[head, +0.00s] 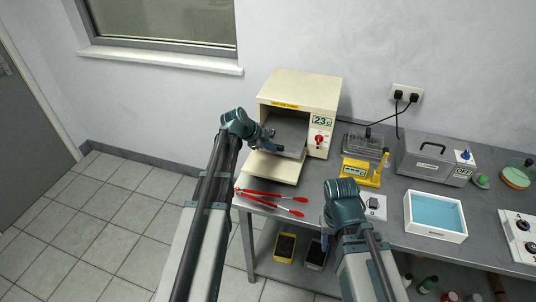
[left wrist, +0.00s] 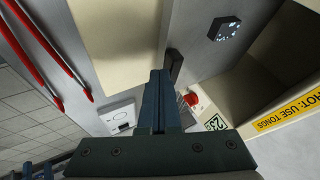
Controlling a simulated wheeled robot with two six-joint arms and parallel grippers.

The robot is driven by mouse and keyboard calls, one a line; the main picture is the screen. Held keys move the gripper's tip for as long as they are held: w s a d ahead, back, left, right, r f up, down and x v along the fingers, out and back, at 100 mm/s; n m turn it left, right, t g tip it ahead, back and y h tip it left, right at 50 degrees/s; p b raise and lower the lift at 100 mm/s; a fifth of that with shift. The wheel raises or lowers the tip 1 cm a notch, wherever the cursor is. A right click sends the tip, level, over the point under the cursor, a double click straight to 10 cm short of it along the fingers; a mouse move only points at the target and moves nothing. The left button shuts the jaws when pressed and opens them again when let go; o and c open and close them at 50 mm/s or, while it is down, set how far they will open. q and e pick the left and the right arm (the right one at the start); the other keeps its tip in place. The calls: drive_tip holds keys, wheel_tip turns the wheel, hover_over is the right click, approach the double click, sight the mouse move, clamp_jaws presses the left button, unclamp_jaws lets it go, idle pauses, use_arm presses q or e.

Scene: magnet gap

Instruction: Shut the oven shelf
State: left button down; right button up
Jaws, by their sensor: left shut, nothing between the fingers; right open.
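The cream oven (head: 325,95) stands at the table's back left, its cream door (head: 275,170) folded down. Its grey shelf (head: 290,130) sticks out of the opening over the door; it also shows in the left wrist view (left wrist: 195,45). A dark handle (left wrist: 175,66) is on the shelf's front edge. My left gripper (head: 277,149) is shut and empty at the shelf's front; in the left wrist view its fingertips (left wrist: 160,74) are beside the handle. I cannot tell whether they touch. My right gripper (head: 325,242) is open and empty near the table's front edge.
A dark block with pale dots (left wrist: 224,32) lies on the shelf. Red tongs (head: 270,198) lie left of my right gripper. A yellow device (head: 358,172), a grey lidded box (head: 430,165) and a blue-filled tray (head: 436,215) stand to the right.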

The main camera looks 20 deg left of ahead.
use_arm(q)
approach(286, 132)
drive_tip(key=x, duration=0.5)
drive_tip(key=shift+s+f, duration=0.1)
drive_tip(key=shift+f, duration=0.05)
use_arm(e)
drive_tip(key=shift+s, duration=0.1)
